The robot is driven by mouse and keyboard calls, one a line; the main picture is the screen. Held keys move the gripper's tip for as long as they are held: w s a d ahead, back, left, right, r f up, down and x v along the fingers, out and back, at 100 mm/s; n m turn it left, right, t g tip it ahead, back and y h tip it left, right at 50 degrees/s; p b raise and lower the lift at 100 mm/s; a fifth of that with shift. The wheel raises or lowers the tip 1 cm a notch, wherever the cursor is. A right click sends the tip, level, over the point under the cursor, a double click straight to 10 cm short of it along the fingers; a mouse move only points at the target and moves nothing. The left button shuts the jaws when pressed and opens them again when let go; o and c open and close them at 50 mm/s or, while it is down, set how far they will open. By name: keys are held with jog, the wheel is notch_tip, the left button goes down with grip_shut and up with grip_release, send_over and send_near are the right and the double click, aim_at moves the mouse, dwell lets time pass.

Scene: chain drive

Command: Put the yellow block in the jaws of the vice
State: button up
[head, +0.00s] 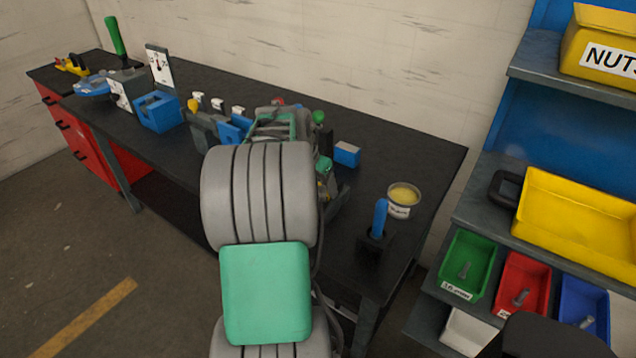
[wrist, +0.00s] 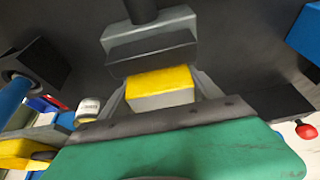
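The yellow block (wrist: 161,81) shows in the wrist view between the two pale grey fingers of my gripper (wrist: 162,92). The fingers lie close against its left and right sides and appear shut on it. A pale grey face shows just below its yellow face. A grey body with a dark lower face and a dark round post, which looks like part of the vice (wrist: 151,38), lies just beyond the block. I cannot tell whether the block is between the jaws. In the head view my arm hides the block and most of this area.
A blue block (head: 347,153), an open tin (head: 402,203) and a blue-handled tool (head: 379,218) in a black holder stand on the dark bench, right of my arm. Blue and grey fixtures (head: 158,111) stand to its left. Shelves with bins (head: 580,213) are at the right.

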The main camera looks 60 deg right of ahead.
jog(key=o, duration=0.4)
jog(key=shift+o, duration=0.2)
jog(key=shift+r, duration=0.15)
jog(key=shift+a+r, duration=0.1)
jog(key=shift+r, duration=0.15)
jog(key=s+v, duration=0.1)
jog(key=v, duration=1)
jog(key=w+a+f+n+t, duration=0.1)
jog(key=w+a+n+t, duration=0.1)
jog(key=w+a+n, duration=0.8)
jog(key=a+f+n+y, duration=0.1)
jog(key=a+f+n, duration=0.1)
jog(key=a, duration=0.9)
jog(key=a+f+n+t+y, duration=0.1)
jog(key=a+f+n+y, duration=0.1)
jog(key=a, duration=1)
jog(key=a+f+n+y, duration=0.1)
jog(key=a+f+n, duration=0.2)
jog(key=a, duration=0.9)
jog(key=n, duration=0.3)
jog(key=shift+f+t, duration=0.25)
jog(key=shift+t, duration=0.15)
